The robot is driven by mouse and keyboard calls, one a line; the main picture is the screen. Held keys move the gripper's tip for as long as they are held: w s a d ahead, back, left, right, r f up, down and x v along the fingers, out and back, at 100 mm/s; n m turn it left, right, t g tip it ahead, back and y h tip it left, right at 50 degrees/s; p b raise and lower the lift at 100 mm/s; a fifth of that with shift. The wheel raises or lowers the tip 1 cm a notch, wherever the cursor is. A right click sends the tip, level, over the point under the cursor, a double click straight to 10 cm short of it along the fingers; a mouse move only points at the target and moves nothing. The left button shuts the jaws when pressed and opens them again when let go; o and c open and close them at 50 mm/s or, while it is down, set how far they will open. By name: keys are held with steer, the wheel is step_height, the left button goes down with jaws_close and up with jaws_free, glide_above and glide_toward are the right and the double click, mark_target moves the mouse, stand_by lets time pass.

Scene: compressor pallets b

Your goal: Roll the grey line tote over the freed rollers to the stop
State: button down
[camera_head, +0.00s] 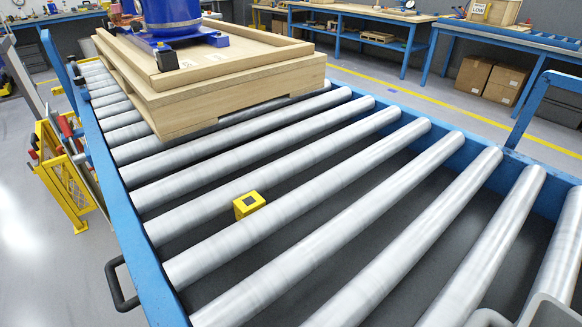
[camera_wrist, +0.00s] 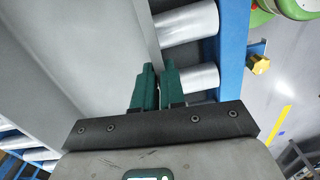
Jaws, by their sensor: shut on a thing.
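The grey tote (camera_wrist: 85,45) fills the left of the wrist view, with its straight edge running down to my fingers. My gripper (camera_wrist: 158,70) has dark green fingers close together at that edge, shut on the tote's rim. Bare rollers (camera_wrist: 187,22) show just right of the tote. In the head view a light grey rim (camera_head: 545,306), seemingly the tote's, shows at the lower right corner; my gripper is not in that view. The freed rollers (camera_head: 300,215) run bare across the conveyor. I cannot pick out the stop for certain.
A small yellow block (camera_head: 249,204) sits among the rollers at mid-conveyor. A wooden pallet (camera_head: 230,85) carrying a blue compressor (camera_head: 172,15) stands on the far rollers. A blue side rail (camera_head: 140,235) borders the conveyor. Yellow guarding (camera_head: 62,170) stands left.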

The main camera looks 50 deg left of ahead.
steer(key=shift+d, duration=0.1)
stand_by(0.3)
jaws_free()
stand_by(0.9)
steer(key=shift+r, duration=0.25)
stand_by(0.5)
steer(key=shift+r, duration=0.3)
steer(key=shift+r+p, duration=0.45)
step_height(320, 180, up, 9)
steer(key=p, duration=0.3)
steer(key=shift+p, duration=0.3)
stand_by(1.0)
stand_by(0.5)
